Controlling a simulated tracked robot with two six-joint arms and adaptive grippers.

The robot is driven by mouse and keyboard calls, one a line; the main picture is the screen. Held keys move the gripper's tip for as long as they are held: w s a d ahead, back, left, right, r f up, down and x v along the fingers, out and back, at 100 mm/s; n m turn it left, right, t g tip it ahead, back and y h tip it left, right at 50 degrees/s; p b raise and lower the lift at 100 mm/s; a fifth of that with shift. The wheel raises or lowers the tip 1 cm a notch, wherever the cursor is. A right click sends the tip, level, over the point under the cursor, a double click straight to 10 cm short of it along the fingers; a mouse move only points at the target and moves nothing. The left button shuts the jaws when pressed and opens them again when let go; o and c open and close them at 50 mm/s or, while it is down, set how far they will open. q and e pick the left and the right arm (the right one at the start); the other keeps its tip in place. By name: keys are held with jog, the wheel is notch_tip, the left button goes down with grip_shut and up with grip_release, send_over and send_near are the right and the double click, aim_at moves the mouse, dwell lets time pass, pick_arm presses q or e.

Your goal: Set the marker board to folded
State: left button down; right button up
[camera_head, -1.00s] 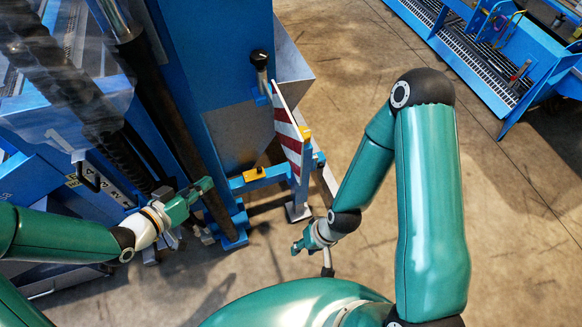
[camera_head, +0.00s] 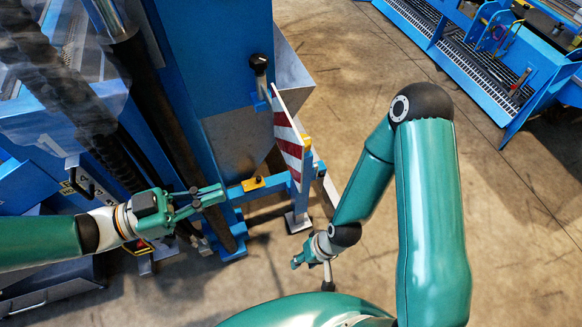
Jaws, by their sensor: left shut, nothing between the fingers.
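The marker board (camera_head: 289,138) is a red-and-white striped plate on the right side of the blue machine. It stands upright and shows nearly edge-on. A blue bar (camera_head: 238,192) with a yellow block (camera_head: 253,184) runs below it. My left gripper (camera_head: 222,192) is left of the board, apart from it, its fingers pointing right near the bar; it is shut and empty. My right gripper (camera_head: 296,261) hangs low over the floor, below the board and apart from it. Its fingers are too small to tell whether they are open.
A black-knobbed lever (camera_head: 259,66) stands just above the board. The blue machine column (camera_head: 212,70) and a dark cylinder (camera_head: 178,130) rise behind my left gripper. Concrete floor (camera_head: 340,95) is free right of the board. Another blue machine (camera_head: 500,60) stands at the upper right.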

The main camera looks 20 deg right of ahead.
aim_at(299, 168)
pick_arm(q)
jog(key=d, duration=0.9)
jog(key=d+p, duration=0.1)
jog(key=d, duration=0.3)
jog(key=shift+w+d, duration=0.25)
jog(key=shift+d, duration=0.05)
